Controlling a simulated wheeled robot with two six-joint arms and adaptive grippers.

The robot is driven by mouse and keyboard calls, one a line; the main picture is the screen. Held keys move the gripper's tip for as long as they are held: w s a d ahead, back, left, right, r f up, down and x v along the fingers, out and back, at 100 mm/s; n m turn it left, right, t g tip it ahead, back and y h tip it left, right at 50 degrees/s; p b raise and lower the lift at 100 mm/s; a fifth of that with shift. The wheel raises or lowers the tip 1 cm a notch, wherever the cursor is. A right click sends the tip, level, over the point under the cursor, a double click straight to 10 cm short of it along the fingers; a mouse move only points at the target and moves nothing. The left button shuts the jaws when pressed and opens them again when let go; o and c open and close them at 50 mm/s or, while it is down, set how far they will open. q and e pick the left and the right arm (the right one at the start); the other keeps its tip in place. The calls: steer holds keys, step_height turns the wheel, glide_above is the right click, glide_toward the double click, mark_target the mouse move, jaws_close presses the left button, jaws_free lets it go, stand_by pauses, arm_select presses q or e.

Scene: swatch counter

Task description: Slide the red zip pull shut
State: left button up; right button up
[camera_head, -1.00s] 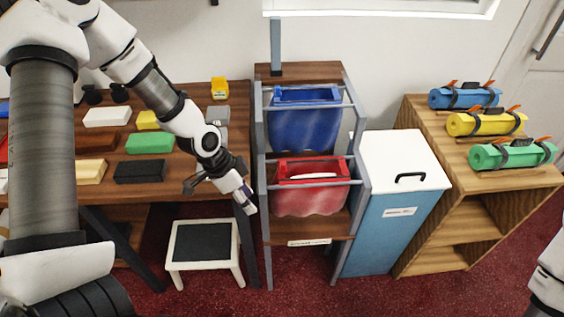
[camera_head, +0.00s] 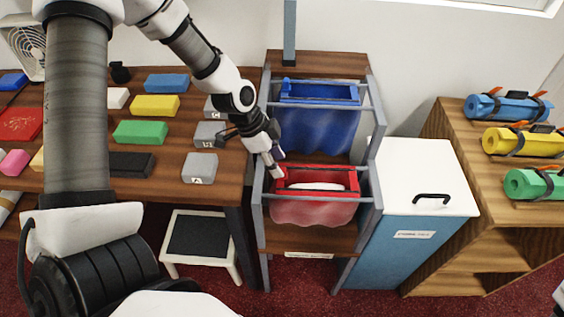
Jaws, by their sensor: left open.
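The red bag (camera_head: 312,209) hangs in the lower level of the grey-framed rack. Its red-rimmed top is open and a white item (camera_head: 317,187) shows inside. The red zip pull cannot be made out; it is too small or hidden by my gripper. My left gripper (camera_head: 277,172) is open at the left end of the red bag's rim, pointing down. I cannot tell whether it touches the bag. My right gripper is out of view.
A blue bag (camera_head: 318,128) hangs above the red one, close to my left gripper. The rack's grey rails (camera_head: 374,150) flank both bags. A white-lidded blue bin (camera_head: 440,178) stands to the right. A table (camera_head: 226,187) with coloured blocks is on the left.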

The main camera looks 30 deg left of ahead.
mark_target(283, 169)
arm_select(q)
steer(key=x, duration=0.1)
steer(key=b+x, duration=0.1)
steer(key=shift+w+a+f, duration=0.1)
steer(key=shift+w+f, duration=0.05)
steer(key=shift+f, duration=0.25)
steer(key=shift+w+d+f+b, duration=0.2)
steer(key=shift+f+b, duration=0.1)
steer(key=shift+b, duration=0.3)
steer(key=shift+s+r, duration=0.15)
steer(key=shift+r, duration=0.1)
jaws_close()
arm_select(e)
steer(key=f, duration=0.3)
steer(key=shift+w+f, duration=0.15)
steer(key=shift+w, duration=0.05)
